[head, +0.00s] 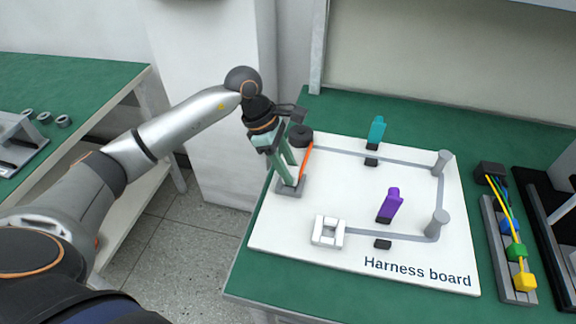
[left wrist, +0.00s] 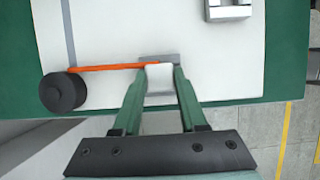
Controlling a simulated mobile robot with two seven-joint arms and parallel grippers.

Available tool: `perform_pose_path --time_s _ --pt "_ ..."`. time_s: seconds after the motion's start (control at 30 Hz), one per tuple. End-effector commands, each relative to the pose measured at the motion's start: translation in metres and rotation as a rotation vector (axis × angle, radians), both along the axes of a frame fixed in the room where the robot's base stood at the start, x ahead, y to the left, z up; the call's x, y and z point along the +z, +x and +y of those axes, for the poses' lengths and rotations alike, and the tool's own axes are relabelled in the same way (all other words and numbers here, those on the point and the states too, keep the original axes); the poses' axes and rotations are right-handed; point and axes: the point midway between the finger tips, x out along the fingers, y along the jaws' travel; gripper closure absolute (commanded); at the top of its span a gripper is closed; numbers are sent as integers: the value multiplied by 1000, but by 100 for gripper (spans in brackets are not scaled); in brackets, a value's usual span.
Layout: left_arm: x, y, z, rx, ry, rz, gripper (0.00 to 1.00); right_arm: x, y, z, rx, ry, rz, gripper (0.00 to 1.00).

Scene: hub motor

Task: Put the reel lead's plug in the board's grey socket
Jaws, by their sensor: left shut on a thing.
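The black reel (head: 300,135) stands at the board's back left corner, and its orange lead (head: 306,160) runs toward my left gripper (head: 290,180). In the left wrist view, the gripper (left wrist: 160,72) is shut on a white plug (left wrist: 159,78) at the lead's end. The plug is at the grey socket (head: 287,191), which also shows just beyond the fingertips in the wrist view (left wrist: 173,57). The fingers hide much of the plug and socket, so I cannot tell how deep the plug sits. My right gripper is not in view.
The white harness board (head: 350,190) lies on a green bench (head: 240,285). It carries a white open connector (head: 328,232), teal (head: 377,130) and purple (head: 390,205) clips, and grey posts (head: 438,222). A rack with coloured plugs (head: 515,250) stands to the right.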

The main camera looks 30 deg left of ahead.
Motion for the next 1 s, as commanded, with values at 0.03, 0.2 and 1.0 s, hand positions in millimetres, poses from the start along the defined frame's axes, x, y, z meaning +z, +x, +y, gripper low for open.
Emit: perform_pose_path --time_s 0.03,0.2,1.0 --pt "-2 0 0 0 0 -1 100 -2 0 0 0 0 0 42" --pt "-4 0 0 0 0 -1 100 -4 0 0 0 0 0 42" --pt "-4 0 0 0 0 0 24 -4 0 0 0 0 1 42"
